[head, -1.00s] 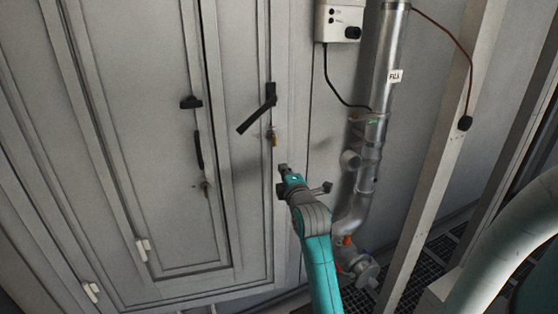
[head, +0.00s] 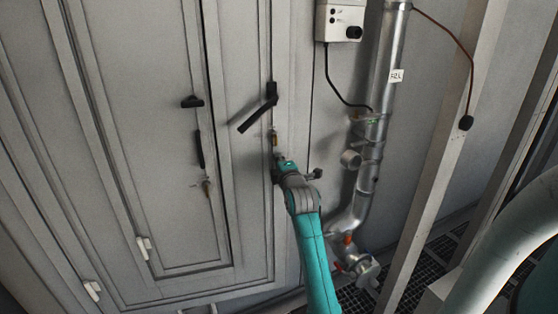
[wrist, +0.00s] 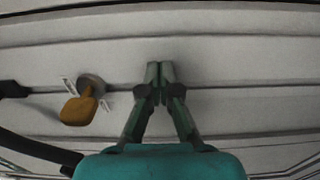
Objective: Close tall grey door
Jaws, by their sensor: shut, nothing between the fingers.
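The tall grey door (head: 150,120) fills the left of the head view and looks nearly flush with its frame; I cannot tell if a small gap remains. A black lever handle (head: 258,114) hangs at a slant near its right edge, with a brass-coloured key or lock piece (head: 274,138) just below. My gripper (head: 277,158) is just below that piece, close to the grey surface; contact is unclear. In the wrist view my gripper (wrist: 160,72) has its fingertips together and empty, with the brass-coloured piece (wrist: 79,110) to their left.
A metal pipe (head: 379,90) with a label and valves runs down the wall to the right. A white control box (head: 339,20) hangs above. A pale post (head: 440,150) stands further right, over dark floor grating (head: 412,268). More black hardware (head: 199,148) sits on the inner panel.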

